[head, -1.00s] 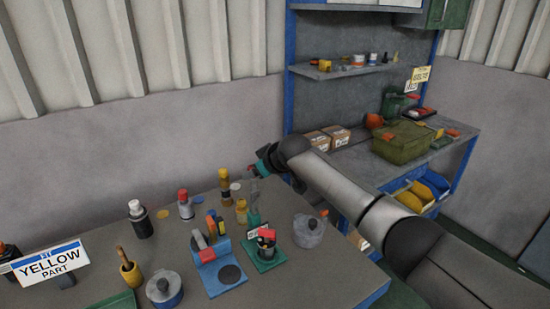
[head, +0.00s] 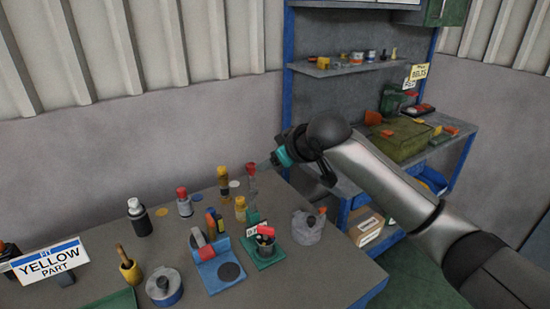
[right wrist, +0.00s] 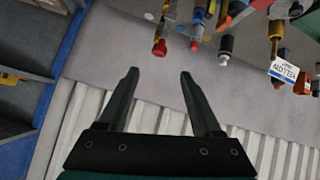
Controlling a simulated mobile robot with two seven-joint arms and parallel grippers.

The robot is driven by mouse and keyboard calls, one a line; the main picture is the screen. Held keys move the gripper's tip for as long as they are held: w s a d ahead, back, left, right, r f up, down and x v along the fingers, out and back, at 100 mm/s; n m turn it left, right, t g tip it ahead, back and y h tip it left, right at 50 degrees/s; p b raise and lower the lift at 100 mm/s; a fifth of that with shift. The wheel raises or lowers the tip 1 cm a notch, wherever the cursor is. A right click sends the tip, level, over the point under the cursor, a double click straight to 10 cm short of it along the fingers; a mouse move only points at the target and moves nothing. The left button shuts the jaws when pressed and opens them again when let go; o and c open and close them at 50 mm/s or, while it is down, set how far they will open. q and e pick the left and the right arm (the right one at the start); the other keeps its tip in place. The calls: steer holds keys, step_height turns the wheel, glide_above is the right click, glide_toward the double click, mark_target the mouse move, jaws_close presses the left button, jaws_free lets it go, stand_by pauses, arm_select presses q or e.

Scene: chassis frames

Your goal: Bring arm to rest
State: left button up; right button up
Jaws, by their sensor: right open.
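My right arm comes in from the right in the head view, raised above the table's right side and bent at the wrist. My right gripper (head: 267,163) points left, near the red-capped bottle (head: 251,171) at the table's back edge. In the right wrist view my right gripper (right wrist: 160,73) is open, its two dark fingers well apart and nothing between them. My left gripper is in neither view.
A blue-framed workbench (head: 345,180) with a green box (head: 400,142) stands behind my right arm.

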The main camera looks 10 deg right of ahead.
steer(key=shift+s+d+r, duration=0.1)
steer(key=shift+s+r, duration=0.15)
steer(key=shift+s, duration=0.1)
